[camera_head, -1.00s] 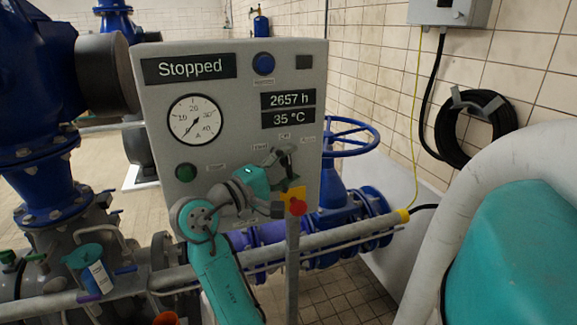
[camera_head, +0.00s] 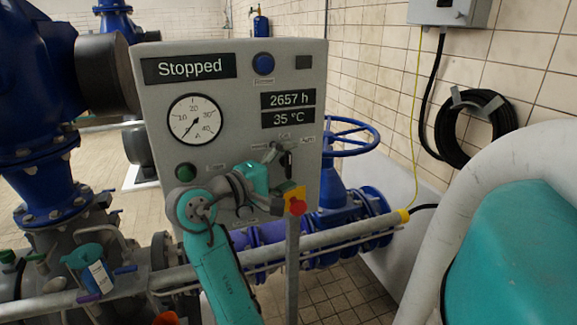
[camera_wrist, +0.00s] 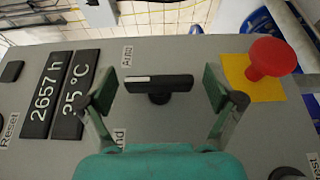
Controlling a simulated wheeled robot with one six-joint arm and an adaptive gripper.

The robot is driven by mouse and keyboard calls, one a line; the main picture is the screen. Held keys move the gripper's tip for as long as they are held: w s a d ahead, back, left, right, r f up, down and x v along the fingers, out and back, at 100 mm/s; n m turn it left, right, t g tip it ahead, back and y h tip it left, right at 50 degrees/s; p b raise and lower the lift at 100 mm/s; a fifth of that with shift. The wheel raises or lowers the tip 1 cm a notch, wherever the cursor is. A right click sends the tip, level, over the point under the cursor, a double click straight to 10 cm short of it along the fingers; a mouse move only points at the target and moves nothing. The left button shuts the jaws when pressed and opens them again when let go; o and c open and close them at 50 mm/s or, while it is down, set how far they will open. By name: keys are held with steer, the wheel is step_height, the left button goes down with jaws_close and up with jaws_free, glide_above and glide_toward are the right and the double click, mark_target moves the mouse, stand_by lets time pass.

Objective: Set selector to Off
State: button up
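The selector (camera_wrist: 158,84) is a black bar handle on the grey control panel (camera_wrist: 190,125). Its white mark is at the end facing the displays, so it points up the panel, between the side labels "Auto" (camera_wrist: 127,56) and "Hand" (camera_wrist: 119,138). A label straight above the handle is not readable in the wrist view. My gripper (camera_wrist: 160,92) is open, one dark green finger off each end of the handle, with visible gaps and no contact seen. In the head view my gripper (camera_head: 281,158) is at the panel's lower right and partly covers the selector area.
A red emergency button (camera_wrist: 272,58) on a yellow plate is close beside one finger. The panel also has a gauge (camera_head: 195,119), a green button (camera_head: 186,172), a blue button (camera_head: 263,64) and a "Stopped" display (camera_head: 189,68). A blue handwheel (camera_head: 350,128) stands behind the panel's right edge.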

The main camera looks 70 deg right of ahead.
steer(key=shift+w+a, duration=0.1)
steer(key=v, duration=1.1)
steer(key=shift+a, duration=0.35)
steer(key=shift+w, duration=0.15)
